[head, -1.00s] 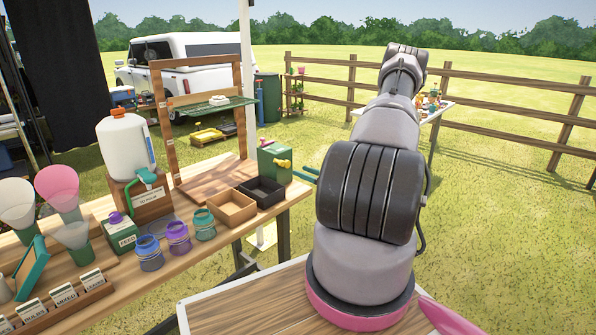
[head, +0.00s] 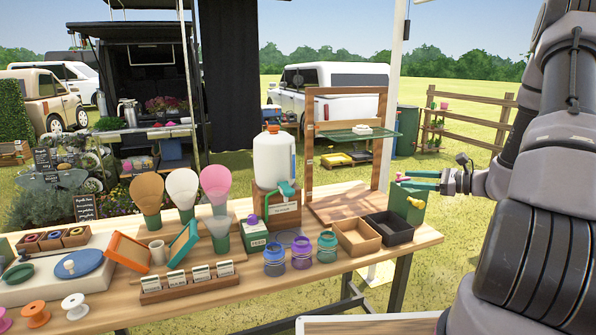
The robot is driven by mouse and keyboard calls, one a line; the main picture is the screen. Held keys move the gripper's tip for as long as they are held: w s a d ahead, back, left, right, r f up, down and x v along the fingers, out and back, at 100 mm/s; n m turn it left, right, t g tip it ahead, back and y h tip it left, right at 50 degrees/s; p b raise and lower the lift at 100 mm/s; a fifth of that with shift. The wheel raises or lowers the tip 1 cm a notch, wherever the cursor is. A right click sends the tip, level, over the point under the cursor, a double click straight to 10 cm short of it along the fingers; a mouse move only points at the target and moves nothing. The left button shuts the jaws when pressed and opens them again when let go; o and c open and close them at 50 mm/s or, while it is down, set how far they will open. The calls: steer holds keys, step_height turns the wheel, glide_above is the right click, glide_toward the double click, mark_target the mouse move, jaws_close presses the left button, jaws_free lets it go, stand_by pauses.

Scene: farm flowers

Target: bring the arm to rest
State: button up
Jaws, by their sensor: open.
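My gripper (head: 417,180) is at the right in the head view, at the end of my arm, which fills the right edge. Its two teal fingers point left and stand apart. They show near the top of a green box (head: 408,207) with a pink knob and a yellow part, at the right end of the wooden table (head: 235,301). The pink knob shows near the fingertips. I cannot tell whether the fingers touch the box. I see nothing held.
A black tray (head: 389,228) and a brown tray (head: 356,237) stand left of the green box. A wooden frame (head: 313,150), a white jug (head: 275,161), several jars and funnels crowd the table. A white pole (head: 394,90) rises behind. Grass right of the table is open.

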steer(key=s+a+r+n+g+h, duration=0.4)
steer(key=s+a+r+n+g, duration=0.3)
steer(key=s+a+r+n, duration=0.45)
steer(key=s+d+r+n+t+h, duration=0.1)
steer(key=s+r+n+t+h, duration=0.4)
steer(key=s+r, duration=0.7)
steer(key=shift+s+r+n+h, duration=0.4)
steer(key=shift+s+n+h, duration=0.15)
steer(key=shift+s+h, duration=0.6)
